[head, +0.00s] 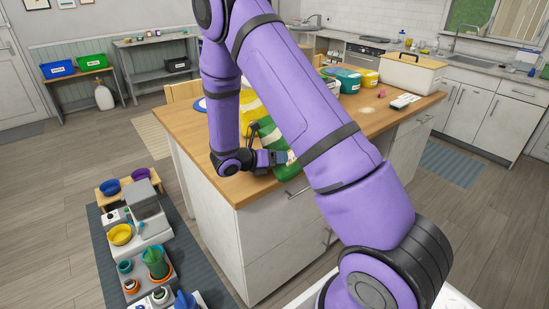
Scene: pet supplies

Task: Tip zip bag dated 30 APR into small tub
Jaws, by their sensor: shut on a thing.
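My gripper (279,157) is at the near edge of the wooden-topped island, shut on a green bag (288,172) with a pale label partly in view. No date can be read on it. Behind my arm, a green, yellow and white striped shape (254,110) shows; I cannot tell if it is part of the same bag. A teal tub (345,77) and a yellow tub (366,78) stand toward the back of the island. I cannot tell which is the small tub. My arm hides much of the middle of the island.
The island top (362,125) has a pale patch, a dark-and-white item (404,101) and a white box with a wooden lid (413,75). A low bench with bowls and pots (122,234) stands on the floor at left. A blue bin (57,69) and a green bin (90,61) sit at back left.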

